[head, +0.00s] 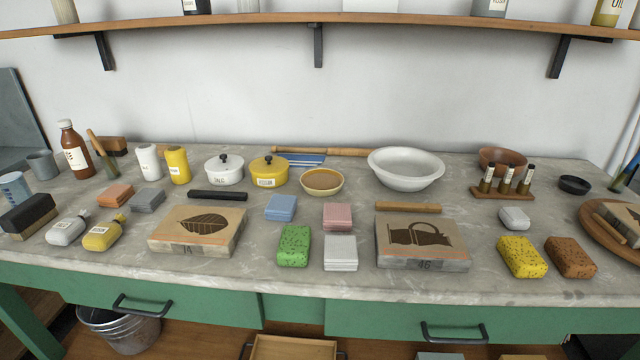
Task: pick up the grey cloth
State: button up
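A folded pale grey cloth (340,253) lies near the front edge of the counter, left of the right-hand stone block. A green speckled sponge (294,246) is just to its left, and a folded pink cloth (337,216) lies behind it. A second, darker grey folded piece (147,200) lies at the left, beside an orange-brown one (115,196). A folded blue cloth (281,208) lies behind the green sponge. My gripper is not in view.
Stone blocks with a leaf picture (195,250) and a jug picture (423,262) stand on the marble counter (300,285). Behind are pots, bowls and bottles. Yellow (522,256) and brown sponges (571,257) lie at right. A wooden shelf (400,18) runs above.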

aim_at(147, 199)
jog(key=i+j+u, duration=0.15)
jog(key=i+u, duration=0.15)
jog(key=i, duration=0.3)
jog(key=i+u, duration=0.3)
jog(key=i, duration=0.3)
